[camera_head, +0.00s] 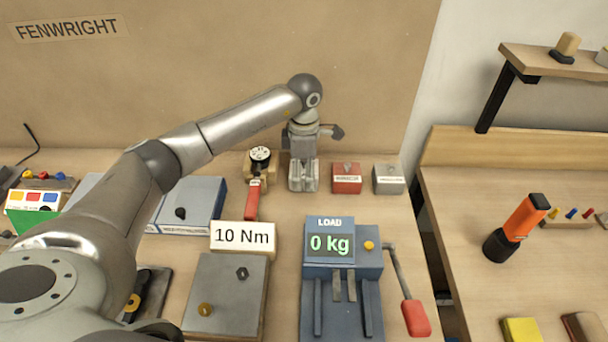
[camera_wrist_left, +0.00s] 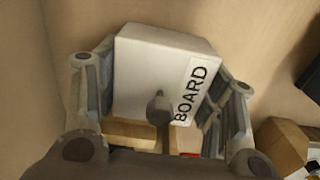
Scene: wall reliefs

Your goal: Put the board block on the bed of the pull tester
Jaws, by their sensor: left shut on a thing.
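The board block (camera_wrist_left: 150,65) is a pale block with a dark knob and a "BOARD" label. In the left wrist view it sits between the two fingers of my left gripper, which is shut on it. In the head view my left gripper (camera_head: 303,180) points down at the back of the bench, left of a red block; I cannot make out the board block clearly there. The pull tester (camera_head: 371,262) is blue, with a "LOAD 0 kg" display and a red-handled lever. Its bed (camera_head: 342,318), at the front between rails, looks empty.
A red block (camera_head: 347,178) and a grey block (camera_head: 388,180) stand right of my gripper. A gauge with a red handle (camera_head: 252,200) is to its left. A "10 Nm" sign (camera_head: 243,237) and grey plate (camera_head: 225,290) stand left of the tester. An orange tool (camera_head: 525,218) is on the right bench.

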